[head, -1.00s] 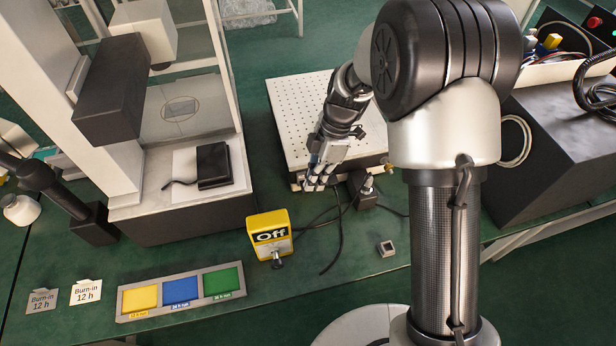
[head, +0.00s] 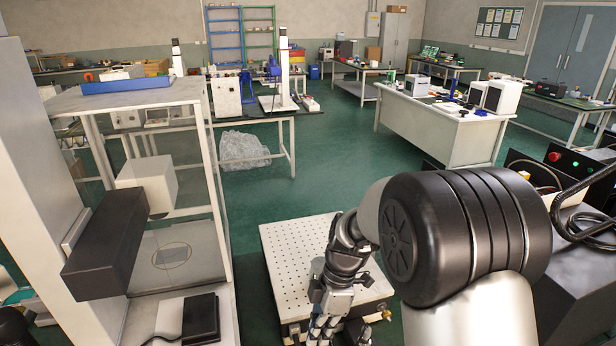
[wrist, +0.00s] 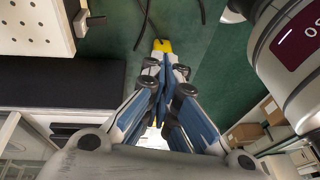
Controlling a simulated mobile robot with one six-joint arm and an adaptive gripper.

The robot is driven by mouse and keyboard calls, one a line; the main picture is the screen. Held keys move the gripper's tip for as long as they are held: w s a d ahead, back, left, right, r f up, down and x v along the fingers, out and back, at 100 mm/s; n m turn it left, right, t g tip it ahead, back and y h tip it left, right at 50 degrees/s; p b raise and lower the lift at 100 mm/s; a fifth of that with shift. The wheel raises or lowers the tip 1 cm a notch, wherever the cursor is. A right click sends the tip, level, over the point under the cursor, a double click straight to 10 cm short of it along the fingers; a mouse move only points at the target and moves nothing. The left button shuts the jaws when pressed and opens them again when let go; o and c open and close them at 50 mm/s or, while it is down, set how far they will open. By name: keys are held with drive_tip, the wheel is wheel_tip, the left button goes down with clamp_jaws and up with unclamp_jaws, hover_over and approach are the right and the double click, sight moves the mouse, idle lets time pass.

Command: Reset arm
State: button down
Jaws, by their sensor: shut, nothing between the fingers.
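My gripper (head: 322,338) hangs at the bottom of the head view, in front of a white perforated plate (head: 290,262); its fingertips are cut off by the lower edge. In the wrist view my gripper (wrist: 160,62) has its blue-padded fingers closed together with nothing between them. A yellow thing (wrist: 162,45) shows just beyond the fingertips, apart from them as far as I can tell. My arm bends over the right side of the head view and hides part of the plate.
A white frame with a black block (head: 105,245) stands at the left. A black pad (head: 200,317) lies on its base. Dark equipment with cables (head: 580,285) stands at the right. Behind are open green floor (head: 330,165), a white bench (head: 450,125) and shelves (head: 242,35).

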drive_tip(key=s+d+r+m+t, duration=0.1)
drive_tip(key=s+d+r+m, duration=0.15)
drive_tip(key=r, duration=0.25)
drive_tip(key=s+d+r+m+t+h, duration=0.1)
drive_tip(key=s+d+r+m, duration=0.15)
drive_tip(key=r+m, duration=0.2)
drive_tip(key=s+d+r+m+t, duration=0.1)
drive_tip(key=s+r+m, duration=0.1)
drive_tip(key=s+r, duration=0.25)
drive_tip(key=s+d+r+m+t, duration=0.2)
drive_tip(key=s+m, duration=0.3)
drive_tip(key=s+d+r+m+t+h, duration=0.1)
drive_tip(key=s+d+r+m, duration=0.1)
drive_tip(key=s+m, duration=0.4)
drive_tip(key=shift+d+r+t+h, duration=0.15)
drive_tip(key=shift+d+t+h, duration=0.2)
drive_tip(key=shift+d, duration=0.4)
